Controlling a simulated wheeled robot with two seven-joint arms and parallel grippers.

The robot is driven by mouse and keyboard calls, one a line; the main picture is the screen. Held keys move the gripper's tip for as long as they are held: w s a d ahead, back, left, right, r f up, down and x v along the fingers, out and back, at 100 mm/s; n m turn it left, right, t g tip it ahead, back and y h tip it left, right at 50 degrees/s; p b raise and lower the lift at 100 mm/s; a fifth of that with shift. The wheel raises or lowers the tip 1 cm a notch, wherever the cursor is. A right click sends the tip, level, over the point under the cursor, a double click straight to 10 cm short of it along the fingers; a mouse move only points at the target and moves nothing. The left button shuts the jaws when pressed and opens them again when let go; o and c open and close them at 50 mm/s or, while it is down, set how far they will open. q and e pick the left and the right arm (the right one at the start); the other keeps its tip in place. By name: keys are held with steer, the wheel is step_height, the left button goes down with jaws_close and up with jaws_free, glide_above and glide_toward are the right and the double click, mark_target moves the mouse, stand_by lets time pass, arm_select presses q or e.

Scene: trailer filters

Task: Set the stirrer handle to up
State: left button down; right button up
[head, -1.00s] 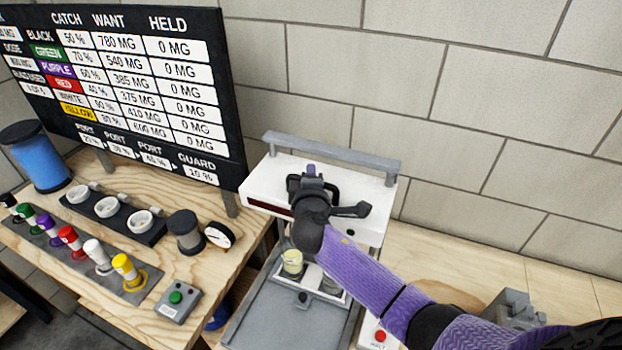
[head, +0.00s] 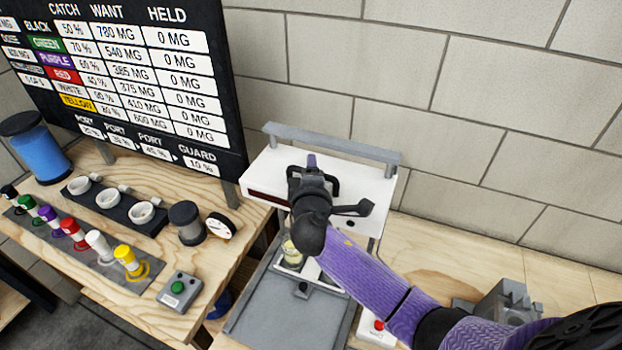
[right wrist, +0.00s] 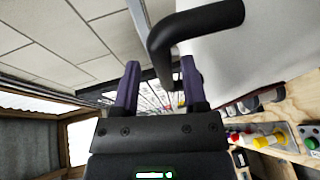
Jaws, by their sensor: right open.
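The stirrer is a white machine (head: 376,192) with a grey bar along its top (head: 330,143), seen in the head view. My right gripper (head: 312,165) is in front of it and hides part of its front. In the right wrist view, a black bent handle (right wrist: 192,32) crosses the upper right, beyond and above the two purple fingers. My right gripper is open there (right wrist: 160,72), with no object visibly held between its fingers. I cannot tell whether a finger touches the handle. My left gripper is in neither view.
A grey tray (head: 285,325) lies in front of the machine, with a small yellowish jar (head: 292,256) behind it. A control box with a red button (head: 378,330) is to the right. Coloured plungers, white cups and a dark board (head: 225,100) stand at left.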

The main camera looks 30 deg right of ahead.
steer(key=v, duration=0.7)
steer(key=shift+s, duration=0.15)
steer(key=shift+a, duration=0.1)
